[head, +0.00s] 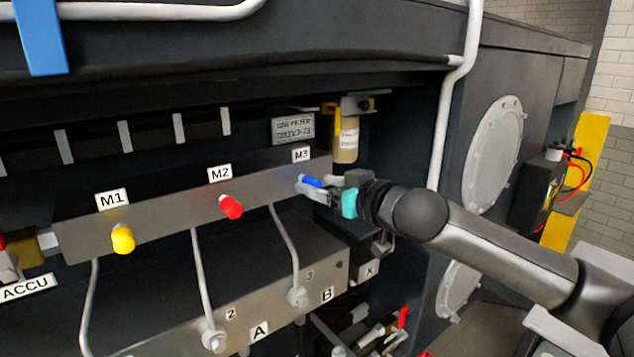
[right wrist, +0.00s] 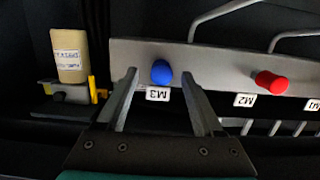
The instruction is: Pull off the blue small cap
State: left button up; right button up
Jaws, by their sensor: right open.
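The small blue cap (head: 312,181) sits on the metal plate (head: 170,212) under the M3 label. In the right wrist view the blue cap (right wrist: 162,72) shows between the two fingers. My right gripper (head: 308,186) is open at the cap, with one finger on each side; I cannot tell whether the fingers touch it. It also shows in the right wrist view (right wrist: 160,85). My left gripper is not in view.
A red cap (head: 231,207) at M2 and a yellow cap (head: 122,239) at M1 stand on the same plate. A beige filter (head: 345,140) hangs just above and right of the blue cap. Grey pipes (head: 284,240) run below the plate.

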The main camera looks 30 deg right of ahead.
jog(key=shift+w+a+f, duration=0.1)
jog(key=shift+w, duration=0.55)
jog(key=shift+c, duration=0.3)
grip_shut()
dwell(0.6)
dwell(0.9)
jog(key=shift+s, duration=0.1)
dwell(0.4)
jog(key=shift+s+b, duration=0.5)
jog(key=shift+s, duration=1.4)
